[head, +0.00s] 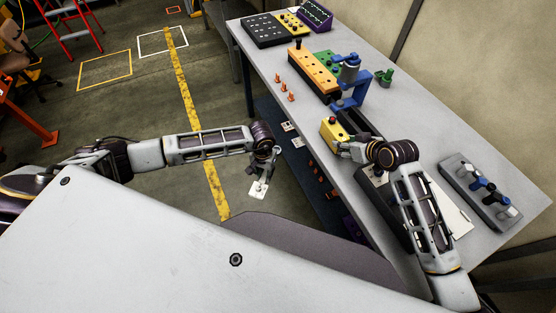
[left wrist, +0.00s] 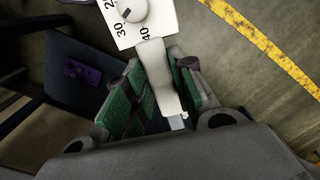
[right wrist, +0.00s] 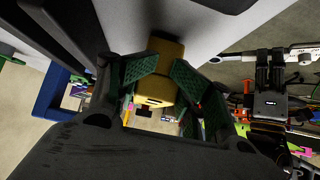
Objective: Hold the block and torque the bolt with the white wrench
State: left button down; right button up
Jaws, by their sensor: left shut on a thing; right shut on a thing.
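The white wrench (head: 259,190) hangs below my left gripper (head: 264,160) in the head view, off the table's near side, over the floor. In the left wrist view the wrench (left wrist: 155,75) has a pale handle between the green finger pads and a white dial plate with numbers. My left gripper (left wrist: 155,105) is shut on it. A yellow block (head: 332,133) with a red top sits at the table's near edge. My right gripper (head: 350,149) is shut on it; in the right wrist view the yellow block (right wrist: 160,85) shows between the green pads. I cannot make out the bolt clearly.
The grey table (head: 400,115) holds an orange block with holes (head: 313,70), a blue stand (head: 352,92), small orange pegs (head: 284,88) along the edge and a grey rack (head: 480,192) at right. Below is a dark blue shelf (head: 280,120).

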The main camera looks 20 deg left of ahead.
pick_arm(q)
jog(key=w+d+r+n, duration=0.4)
jog(key=w+r, duration=0.2)
jog(key=r, duration=0.2)
jog(key=w+d+r+n, duration=0.4)
jog(key=w+r, duration=0.3)
jog(key=r, duration=0.1)
jog(key=s+d+r+m, duration=0.6)
jog(key=d+r, duration=0.4)
jog(key=d, duration=0.2)
jog(key=shift+s+d, duration=0.4)
jog(key=shift+s, duration=0.05)
jog(key=shift+f, duration=0.1)
jog(key=shift+f, duration=2)
jog(key=shift+f, duration=0.8)
jog(key=shift+a+m, duration=0.15)
jog(key=shift+m, duration=0.15)
jog(key=shift+s+a+f+m, duration=0.1)
jog(key=shift+a+f+m, duration=0.05)
jog(key=shift+a+m, duration=1.05)
